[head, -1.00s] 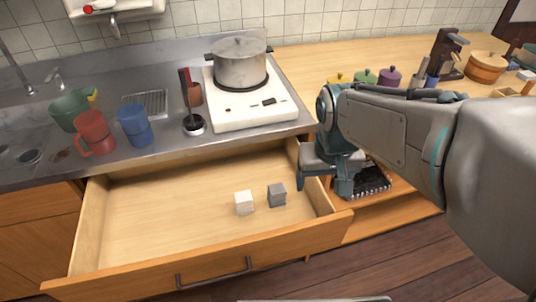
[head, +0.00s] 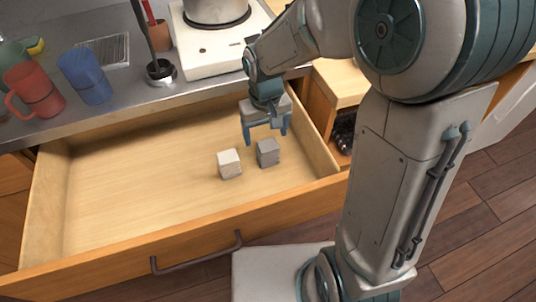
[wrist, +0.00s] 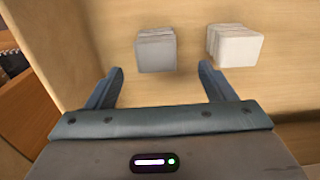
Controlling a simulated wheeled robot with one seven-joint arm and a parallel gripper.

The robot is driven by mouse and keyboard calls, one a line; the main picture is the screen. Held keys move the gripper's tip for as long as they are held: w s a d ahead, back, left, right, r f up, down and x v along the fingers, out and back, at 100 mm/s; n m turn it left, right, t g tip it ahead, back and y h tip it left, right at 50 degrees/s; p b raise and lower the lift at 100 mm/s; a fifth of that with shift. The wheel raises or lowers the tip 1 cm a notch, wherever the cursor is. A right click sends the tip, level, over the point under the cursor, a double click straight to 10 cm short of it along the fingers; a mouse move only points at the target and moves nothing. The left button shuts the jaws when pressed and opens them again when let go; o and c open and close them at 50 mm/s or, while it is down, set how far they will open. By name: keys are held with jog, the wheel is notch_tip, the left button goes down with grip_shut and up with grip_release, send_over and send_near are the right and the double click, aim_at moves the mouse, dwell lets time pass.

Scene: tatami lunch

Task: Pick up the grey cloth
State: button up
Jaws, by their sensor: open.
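The grey cloth (head: 268,152) is a small folded block lying on the bottom of the open drawer, towards its right side. A white folded cloth (head: 229,163) lies just to its left, with a narrow gap between them. My gripper (head: 265,137) is open and empty above the drawer, by the grey cloth. In the wrist view the grey cloth (wrist: 156,50) sits ahead of the open fingers (wrist: 160,80), nearer the left finger and apart from both. The white cloth (wrist: 234,45) is ahead of the right finger.
The drawer (head: 180,250) is pulled out, with a handle on its front and much bare floor on the left. The counter above holds a white stove (head: 210,38) with a pot (head: 215,8), a red mug (head: 33,90) and a blue mug (head: 85,75).

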aim_at(268, 145)
jog(key=f, duration=0.2)
jog(key=f+b, duration=0.1)
jog(key=f, duration=0.3)
jog(key=shift+d, duration=0.25)
jog(key=c, duration=1.1)
